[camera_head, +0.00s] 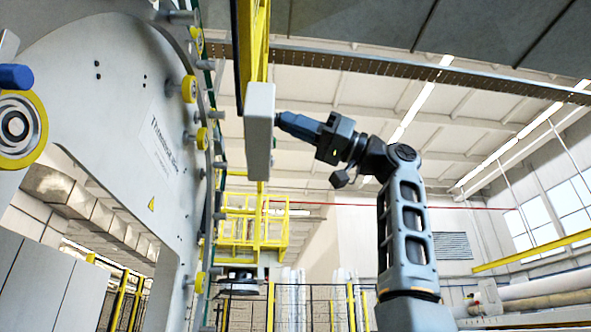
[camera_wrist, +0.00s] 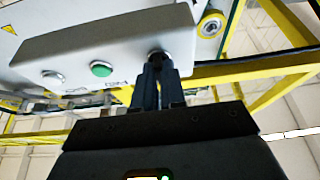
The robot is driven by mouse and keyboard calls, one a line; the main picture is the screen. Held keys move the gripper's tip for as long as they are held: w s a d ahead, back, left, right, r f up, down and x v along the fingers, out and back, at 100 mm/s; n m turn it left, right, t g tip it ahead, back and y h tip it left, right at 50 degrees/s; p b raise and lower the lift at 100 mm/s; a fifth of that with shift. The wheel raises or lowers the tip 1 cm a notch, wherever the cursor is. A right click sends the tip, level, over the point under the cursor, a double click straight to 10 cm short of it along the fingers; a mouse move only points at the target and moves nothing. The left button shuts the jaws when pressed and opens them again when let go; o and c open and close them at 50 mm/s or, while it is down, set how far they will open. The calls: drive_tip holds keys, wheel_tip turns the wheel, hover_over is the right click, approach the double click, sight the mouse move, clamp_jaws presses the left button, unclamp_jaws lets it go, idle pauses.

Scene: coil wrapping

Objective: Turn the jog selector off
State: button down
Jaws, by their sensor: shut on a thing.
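A pale grey control box (camera_head: 259,130) hangs from a yellow post in the head view. It fills the upper left of the wrist view (camera_wrist: 115,38). In the wrist view its face carries a silver-rimmed control (camera_wrist: 52,77), a green button (camera_wrist: 101,69) and, at the right end, a dark selector knob (camera_wrist: 157,55) that looks like the jog selector. My gripper (camera_head: 279,119) reaches the box's right side. Its two dark fingers (camera_wrist: 159,69) are shut on this knob. The fingers hide most of the knob, so its pointer position cannot be read.
A large white ring machine (camera_head: 120,100) with yellow-rimmed rollers (camera_head: 189,89) stands left of the box. A yellow frame (camera_head: 252,228) and a fence stand behind and below. The space around my arm on the right looks clear.

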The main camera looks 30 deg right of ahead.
drive_tip(key=c, duration=1.2)
unclamp_jaws()
drive_tip(key=shift+a, duration=0.1)
drive_tip(key=b+v, duration=0.2)
drive_tip(key=v, duration=0.5)
drive_tip(key=shift+d+f, duration=0.2)
drive_tip(key=shift+d, duration=0.15)
drive_tip(key=shift+s, duration=0.1)
drive_tip(key=shift+f, duration=0.1)
